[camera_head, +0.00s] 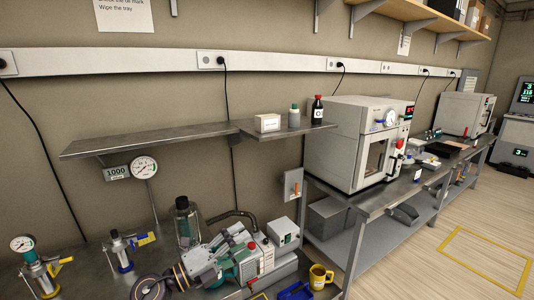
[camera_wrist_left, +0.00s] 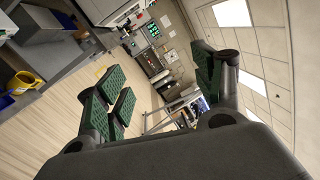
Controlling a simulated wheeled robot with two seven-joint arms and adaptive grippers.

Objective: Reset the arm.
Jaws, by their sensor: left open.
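My left arm comes in from the lower left of the head view, low over the near bench. Its gripper (camera_head: 238,257) points to the right there, in front of a cluttered group of bench equipment, so its outline is hard to separate. In the left wrist view, the gripper (camera_wrist_left: 163,85) has its green-padded fingers wide apart, with nothing between them. Beyond them are the floor, far equipment and the ceiling, in a strongly rolled picture. My right gripper is in neither view.
A yellow mug (camera_head: 320,276) and a blue tray (camera_head: 296,291) are right of the gripper. A glass bottle (camera_head: 186,222) and gauge valves (camera_head: 36,266) stand left and behind. A metal shelf (camera_head: 150,139) hangs above. A white oven (camera_head: 358,142) stands farther right. The floor (camera_head: 460,228) at right is clear.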

